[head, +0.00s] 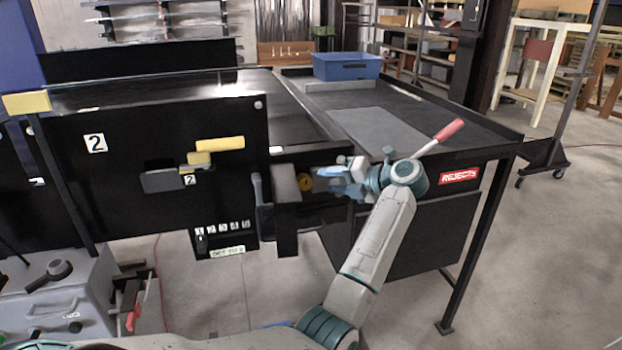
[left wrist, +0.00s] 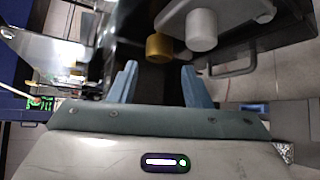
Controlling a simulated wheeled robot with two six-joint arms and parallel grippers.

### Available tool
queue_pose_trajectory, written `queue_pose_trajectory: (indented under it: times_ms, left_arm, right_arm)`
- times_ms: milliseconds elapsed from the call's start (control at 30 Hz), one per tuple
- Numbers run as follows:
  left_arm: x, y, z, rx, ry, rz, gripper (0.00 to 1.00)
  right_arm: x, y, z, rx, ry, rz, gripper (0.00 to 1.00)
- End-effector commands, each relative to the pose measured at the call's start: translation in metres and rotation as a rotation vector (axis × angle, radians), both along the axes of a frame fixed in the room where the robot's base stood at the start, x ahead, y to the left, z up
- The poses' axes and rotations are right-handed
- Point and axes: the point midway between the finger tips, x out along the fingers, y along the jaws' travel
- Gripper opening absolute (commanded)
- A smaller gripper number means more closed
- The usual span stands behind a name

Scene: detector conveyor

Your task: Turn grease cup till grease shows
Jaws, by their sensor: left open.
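The grease cup is a small brass-coloured cylinder (head: 305,183) on the dark housing at the front of the conveyor. In the left wrist view the brass cup (left wrist: 160,47) is just beyond the fingertips, roughly centred between them. My left gripper (head: 328,181) points left at the cup, close to it. Its two blue fingers (left wrist: 160,85) are open, with nothing between them. I cannot make out any grease on the cup. My right gripper is not in view.
A grey cylinder (left wrist: 202,30) stands beside the cup in the wrist view. A blue bin (head: 346,66) sits on the rejects table (head: 455,120). A numbered switch panel (head: 222,228) hangs left of the housing.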

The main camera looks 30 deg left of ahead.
Motion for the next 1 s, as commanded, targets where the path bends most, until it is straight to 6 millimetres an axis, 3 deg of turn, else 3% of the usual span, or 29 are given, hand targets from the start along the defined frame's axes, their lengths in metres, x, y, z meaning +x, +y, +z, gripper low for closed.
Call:
queue_pose_trajectory:
  times_ms: [200, 400, 767, 933, 1000]
  left_arm:
    - [-0.001, 0.041, -0.010, 0.002, 0.002, 0.002, 0.44]
    - [-0.002, 0.063, -0.019, 0.003, 0.001, 0.001, 0.44]
    - [-0.001, 0.068, -0.023, 0.001, -0.001, 0.000, 0.44]
    - [-0.002, 0.068, -0.023, 0.001, 0.000, -0.001, 0.14]
    - [-0.001, 0.068, -0.023, 0.001, 0.000, -0.001, 0.12]
  right_arm:
    - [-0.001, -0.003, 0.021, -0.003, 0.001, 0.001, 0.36]
    - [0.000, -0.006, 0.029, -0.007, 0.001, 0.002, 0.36]
    - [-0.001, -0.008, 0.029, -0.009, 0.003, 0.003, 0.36]
    - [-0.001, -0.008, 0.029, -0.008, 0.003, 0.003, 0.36]
    - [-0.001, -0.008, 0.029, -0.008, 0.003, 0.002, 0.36]
